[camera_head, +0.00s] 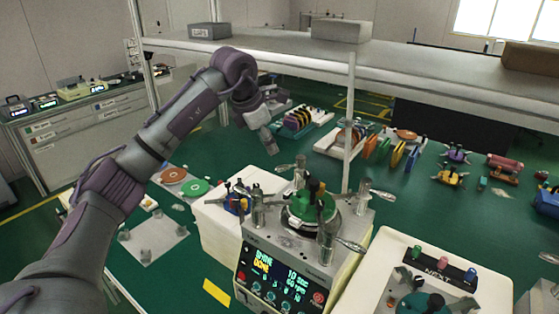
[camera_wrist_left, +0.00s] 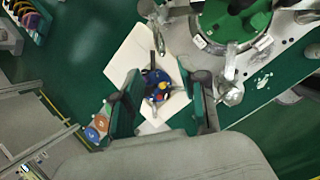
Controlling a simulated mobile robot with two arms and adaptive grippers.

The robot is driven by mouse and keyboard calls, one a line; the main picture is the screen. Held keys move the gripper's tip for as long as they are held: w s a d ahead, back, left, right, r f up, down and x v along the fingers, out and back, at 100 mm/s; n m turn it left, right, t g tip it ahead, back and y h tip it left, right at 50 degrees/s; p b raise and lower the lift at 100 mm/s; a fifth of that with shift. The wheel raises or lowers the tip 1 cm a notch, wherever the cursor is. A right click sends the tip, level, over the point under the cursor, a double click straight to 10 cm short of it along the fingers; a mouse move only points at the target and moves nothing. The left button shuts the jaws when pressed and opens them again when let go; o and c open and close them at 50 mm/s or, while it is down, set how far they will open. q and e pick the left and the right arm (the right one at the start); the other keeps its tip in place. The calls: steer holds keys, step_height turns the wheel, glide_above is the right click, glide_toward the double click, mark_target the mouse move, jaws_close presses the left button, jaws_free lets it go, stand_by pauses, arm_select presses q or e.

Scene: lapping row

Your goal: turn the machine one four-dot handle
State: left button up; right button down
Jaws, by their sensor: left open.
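The machine (camera_head: 290,262) with a lit panel reading "SHINE DONE" stands at the lower middle of the head view. A green round plate (camera_head: 312,210) is on its top, with several metal posts and lever handles around it. One handle (camera_head: 284,168) points left at the back; another (camera_head: 380,196) points right. Dot marks on the handles are too small to make out. My left gripper (camera_head: 268,138) is open and empty, above and behind the machine's back left. In the left wrist view the green plate (camera_wrist_left: 232,22) and a metal handle (camera_wrist_left: 230,62) lie right of the fingers. My right gripper is not in view.
A blue fixture (camera_head: 238,203) with coloured knobs sits on a white block left of the machine; it also shows between my fingers in the wrist view (camera_wrist_left: 157,84). A shelf (camera_head: 400,62) and its upright post (camera_head: 349,130) stand behind. A second machine (camera_head: 455,272) is at right.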

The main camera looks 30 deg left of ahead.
mark_target(280, 167)
arm_select(q)
steer(key=p+x, duration=0.2)
steer(key=x, duration=0.7)
steer(key=shift+d, duration=0.1)
steer(key=shift+w+f+p, duration=0.25)
steer(key=shift+f+p, duration=0.05)
steer(key=shift+f, duration=0.05)
steer(key=shift+c, duration=0.3)
jaws_close()
